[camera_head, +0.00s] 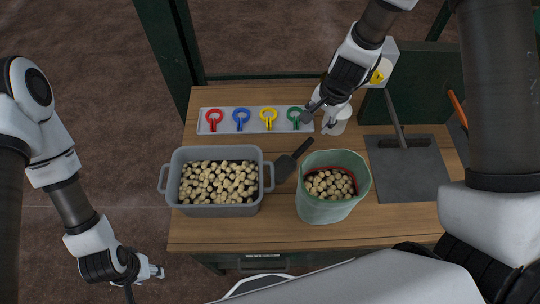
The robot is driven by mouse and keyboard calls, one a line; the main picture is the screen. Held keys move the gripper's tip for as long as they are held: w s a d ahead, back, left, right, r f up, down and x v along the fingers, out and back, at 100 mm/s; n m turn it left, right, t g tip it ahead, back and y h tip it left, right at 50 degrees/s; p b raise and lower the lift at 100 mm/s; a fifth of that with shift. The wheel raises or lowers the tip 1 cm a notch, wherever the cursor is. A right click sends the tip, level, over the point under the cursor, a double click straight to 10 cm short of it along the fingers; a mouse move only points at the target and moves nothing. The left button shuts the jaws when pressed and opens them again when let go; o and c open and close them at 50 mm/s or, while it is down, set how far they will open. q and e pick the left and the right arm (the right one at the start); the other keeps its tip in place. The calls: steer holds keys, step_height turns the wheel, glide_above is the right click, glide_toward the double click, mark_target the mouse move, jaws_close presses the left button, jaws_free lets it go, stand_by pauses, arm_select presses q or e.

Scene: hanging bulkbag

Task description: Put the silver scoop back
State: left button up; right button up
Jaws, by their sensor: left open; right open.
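A dark grey scoop with a black handle (288,164) lies on the wooden table between the grey tub and the green bag. It is the only scoop I can make out, and it looks dark rather than bright silver. My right gripper (318,112) is open and empty above the back of the table, near the green ring clip and a white cup (340,122). It is apart from the scoop. My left gripper (157,271) is open and empty, low and off the table's front left edge.
A grey tub (218,211) and a green bag (326,212) hold pale round pieces. A strip (224,127) with coloured ring clips lies behind them. A dark dustpan (408,180) is at right. Dark green posts (167,45) stand behind. The table's front left is clear.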

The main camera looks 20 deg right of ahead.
steer(key=w+f+b, duration=0.1)
steer(key=f+b, duration=0.1)
steer(key=b, duration=1)
glide_toward(304, 147)
step_height(304, 147, down, 6)
steer(key=shift+w, duration=0.15)
steer(key=f+b, duration=0.1)
steer(key=w+f+b, duration=0.1)
steer(key=f, duration=0.1)
steer(key=a+f+b, duration=0.1)
steer(key=f+b, duration=0.1)
steer(key=shift+w+f, duration=0.2)
steer(key=shift+w, duration=0.15)
arm_select(q)
step_height(304, 147, down, 16)
steer(key=shift+w+a, duration=0.15)
steer(key=shift+w, duration=0.1)
arm_select(e)
steer(key=shift+r, duration=0.15)
jaws_close()
